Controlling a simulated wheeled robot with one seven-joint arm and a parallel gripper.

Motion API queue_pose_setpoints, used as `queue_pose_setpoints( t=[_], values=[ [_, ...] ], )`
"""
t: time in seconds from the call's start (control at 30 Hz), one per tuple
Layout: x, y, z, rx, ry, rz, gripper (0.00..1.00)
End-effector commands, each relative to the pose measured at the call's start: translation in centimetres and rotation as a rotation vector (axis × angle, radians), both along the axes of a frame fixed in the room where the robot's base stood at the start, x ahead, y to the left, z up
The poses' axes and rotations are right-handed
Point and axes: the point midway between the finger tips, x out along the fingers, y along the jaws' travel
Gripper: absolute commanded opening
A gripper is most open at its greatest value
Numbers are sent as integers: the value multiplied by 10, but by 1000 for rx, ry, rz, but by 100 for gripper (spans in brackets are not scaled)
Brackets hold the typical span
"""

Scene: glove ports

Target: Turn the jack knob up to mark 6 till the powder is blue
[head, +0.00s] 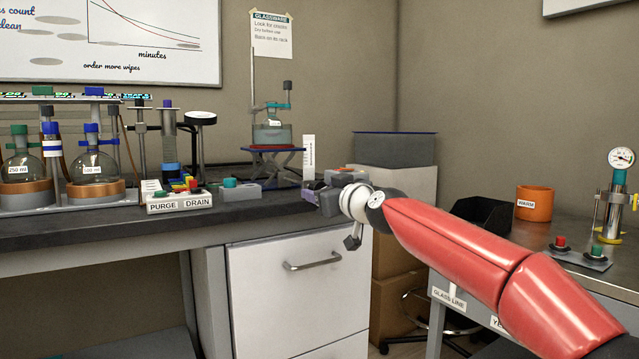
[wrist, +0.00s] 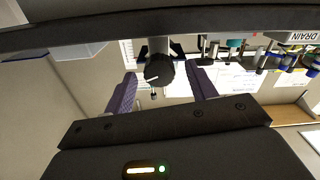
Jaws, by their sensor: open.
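A lab jack (head: 276,165) with a blue top plate and crossed dark legs stands on the bench. A glass beaker (head: 272,137) with grey-green contents sits on it; I cannot make out powder. A white upright scale (head: 309,158) stands at the jack's right, its marks too small to read. My gripper (head: 316,195) is open in front of the scale at the bench's front edge. In the wrist view, a dark round knob (wrist: 160,70) with a white pointer line lies between my purple fingers (wrist: 163,84), with gaps on both sides. The knob is not distinguishable in the head view.
A PURGE/DRAIN box (head: 180,203) and a grey box with a teal knob (head: 238,190) sit left of my gripper. Flasks (head: 95,168) stand farther left. A stand with a clamp (head: 270,104) rises over the beaker. An orange WARM pot (head: 534,203) is at right.

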Motion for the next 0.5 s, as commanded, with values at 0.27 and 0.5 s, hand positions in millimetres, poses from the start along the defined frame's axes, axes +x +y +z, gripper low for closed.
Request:
queue_pose_setpoints(
  t=[0.27,0.5],
  values=[
    [17,11,1,0,0,0,56],
    [18,12,0,-1,-1,-1,56]
  ],
)
